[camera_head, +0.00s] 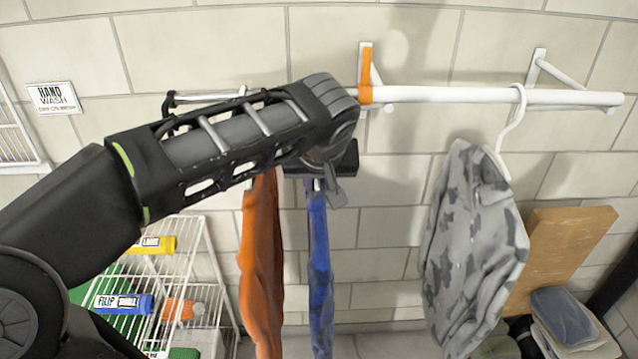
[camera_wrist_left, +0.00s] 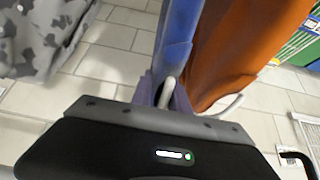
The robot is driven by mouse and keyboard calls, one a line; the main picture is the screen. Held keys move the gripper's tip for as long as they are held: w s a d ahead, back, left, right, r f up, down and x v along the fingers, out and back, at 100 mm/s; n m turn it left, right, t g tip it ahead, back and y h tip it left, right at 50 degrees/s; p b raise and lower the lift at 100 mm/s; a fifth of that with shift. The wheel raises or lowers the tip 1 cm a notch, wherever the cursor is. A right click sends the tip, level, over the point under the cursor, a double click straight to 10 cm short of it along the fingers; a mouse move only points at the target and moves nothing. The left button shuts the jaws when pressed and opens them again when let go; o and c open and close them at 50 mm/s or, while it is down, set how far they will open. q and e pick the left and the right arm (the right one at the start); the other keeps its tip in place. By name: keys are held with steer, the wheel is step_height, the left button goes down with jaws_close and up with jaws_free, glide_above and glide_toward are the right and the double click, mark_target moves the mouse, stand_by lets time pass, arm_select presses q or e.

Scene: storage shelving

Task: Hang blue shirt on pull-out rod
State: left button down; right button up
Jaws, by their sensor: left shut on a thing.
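The blue shirt (camera_head: 320,265) hangs edge-on below my left gripper (camera_head: 322,183) in the head view. In the left wrist view, my left gripper (camera_wrist_left: 168,92) is shut on the pale hanger neck above the blue shirt (camera_wrist_left: 180,35). A white rod (camera_head: 450,95) runs along the wall at upper right, with an orange band (camera_head: 366,75) at its left end. A thinner bar (camera_head: 205,97) shows left of the band, partly hidden behind my left arm. The hanger's hook top is hidden by my gripper. My right gripper is not in view.
An orange shirt (camera_head: 262,265) hangs close left of the blue one. A grey camouflage shirt (camera_head: 473,245) hangs from the white rod at right. A wire rack (camera_head: 205,250) stands lower left. A brown board (camera_head: 560,255) leans at right. Rod between band and camouflage hanger is clear.

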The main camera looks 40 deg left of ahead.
arm_select(q)
steer(key=shift+w+a+r+p, duration=0.1)
steer(key=shift+w+a+p, duration=0.45)
steer(key=shift+w, duration=0.2)
steer(key=shift+w+a+r+p, duration=0.1)
steer(key=shift+w+a+p, duration=0.35)
steer(key=shift+w+a, duration=0.25)
steer(key=shift+w+f+b, duration=0.25)
steer(key=shift+f+b, duration=0.95)
steer(key=shift+f, duration=0.05)
